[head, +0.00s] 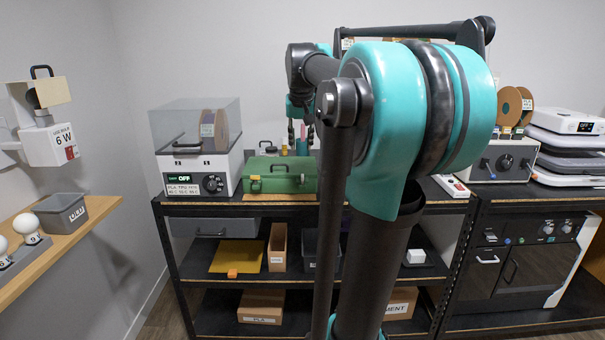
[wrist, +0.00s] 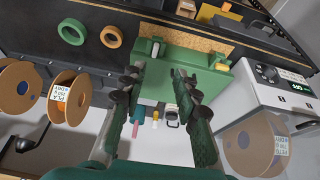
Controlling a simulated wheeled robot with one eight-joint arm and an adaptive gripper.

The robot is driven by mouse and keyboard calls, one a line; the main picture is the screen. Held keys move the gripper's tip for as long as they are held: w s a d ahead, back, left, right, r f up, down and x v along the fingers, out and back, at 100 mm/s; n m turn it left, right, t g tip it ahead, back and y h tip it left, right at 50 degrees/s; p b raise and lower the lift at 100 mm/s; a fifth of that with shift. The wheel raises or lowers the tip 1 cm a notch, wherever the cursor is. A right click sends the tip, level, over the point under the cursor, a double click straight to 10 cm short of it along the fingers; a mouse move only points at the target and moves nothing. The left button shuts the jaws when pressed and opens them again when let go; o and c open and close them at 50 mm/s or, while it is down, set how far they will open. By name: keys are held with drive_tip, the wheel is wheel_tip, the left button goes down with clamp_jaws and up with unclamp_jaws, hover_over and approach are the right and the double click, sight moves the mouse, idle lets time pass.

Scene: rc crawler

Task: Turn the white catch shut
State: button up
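The green box (head: 279,176) stands on the top shelf with its lid down; it also shows in the wrist view (wrist: 195,57). The small white catch (wrist: 155,48) sits on the box's front edge, on the left in the wrist view. A yellow catch (wrist: 221,66) sits near the other end of the same edge. Whether the white catch is turned open or shut is too small to tell. My gripper (wrist: 158,77) is open and empty above the lid, fingers on either side, apart from the white catch. In the head view my arm partly hides the gripper.
A white dryer (head: 198,170) with a clear cover stands left of the box. Orange (wrist: 111,36) and green (wrist: 72,32) rings lie on the shelf in the wrist view. Filament spools (wrist: 67,98) and small bottles (wrist: 137,115) stand near my gripper.

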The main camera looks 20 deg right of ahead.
sight(303, 176)
drive_tip(key=x, duration=0.5)
drive_tip(key=w+x, duration=0.1)
drive_tip(key=x, duration=0.4)
drive_tip(key=d+x, duration=0.1)
drive_tip(key=x, duration=0.4)
drive_tip(key=shift+w+d+r, duration=0.15)
drive_tip(key=shift+w, duration=0.15)
drive_tip(key=shift+c, duration=0.5)
clamp_jaws()
